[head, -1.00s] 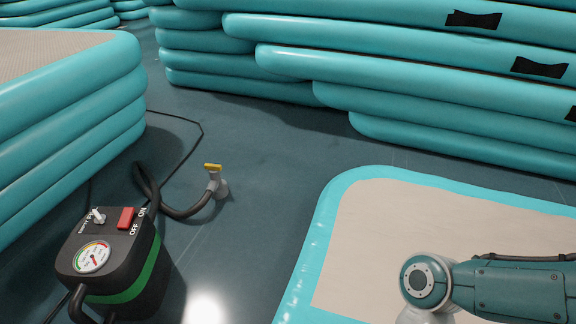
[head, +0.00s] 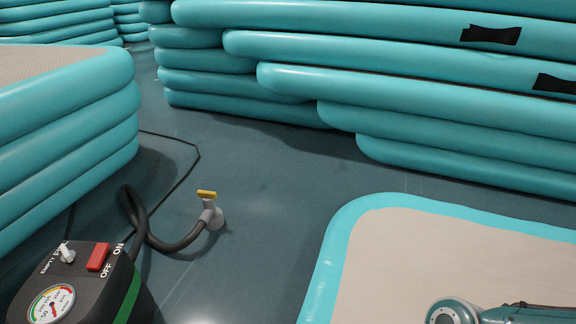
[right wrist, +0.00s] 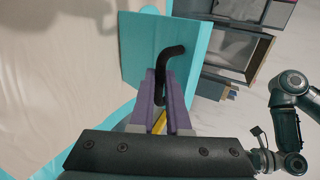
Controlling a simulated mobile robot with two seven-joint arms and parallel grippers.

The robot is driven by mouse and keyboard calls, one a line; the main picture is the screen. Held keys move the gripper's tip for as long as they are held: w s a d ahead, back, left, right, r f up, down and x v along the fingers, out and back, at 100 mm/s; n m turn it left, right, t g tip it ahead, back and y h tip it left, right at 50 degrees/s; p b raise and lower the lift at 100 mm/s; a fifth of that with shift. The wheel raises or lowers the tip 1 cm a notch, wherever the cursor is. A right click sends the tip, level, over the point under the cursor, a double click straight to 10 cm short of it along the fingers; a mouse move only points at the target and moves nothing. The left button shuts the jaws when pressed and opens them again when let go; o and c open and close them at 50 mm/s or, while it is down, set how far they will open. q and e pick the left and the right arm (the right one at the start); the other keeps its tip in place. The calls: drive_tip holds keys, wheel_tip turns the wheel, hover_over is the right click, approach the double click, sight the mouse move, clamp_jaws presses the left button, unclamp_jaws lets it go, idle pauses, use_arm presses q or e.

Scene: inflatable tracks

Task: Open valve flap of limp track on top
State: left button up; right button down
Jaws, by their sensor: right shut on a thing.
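The limp track (head: 450,240), beige on top with a teal rim, lies flat at lower right in the head view. A pale surface with a teal edge fills the left of the right wrist view. My right gripper (right wrist: 162,82) has purple fingers closed close together on a black bent piece (right wrist: 172,55), which sticks out past the tips. A bit of yellow shows between the fingers lower down. I cannot tell what the black piece belongs to. I cannot make out a valve flap. My left gripper is not in view.
A black pump (head: 75,285) with a gauge and red switch stands at lower left. Its hose ends in a grey nozzle with a yellow top (head: 208,207) on the floor. Stacked teal tracks (head: 400,90) block the back; another stack (head: 70,130) stands left.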

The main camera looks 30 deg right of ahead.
drive_tip(key=shift+s, duration=0.1)
drive_tip(key=c, duration=0.9)
unclamp_jaws()
drive_tip(key=shift+s+a, duration=0.1)
drive_tip(key=p+v, duration=0.1)
drive_tip(key=v, duration=0.9)
drive_tip(key=shift+p, duration=0.35)
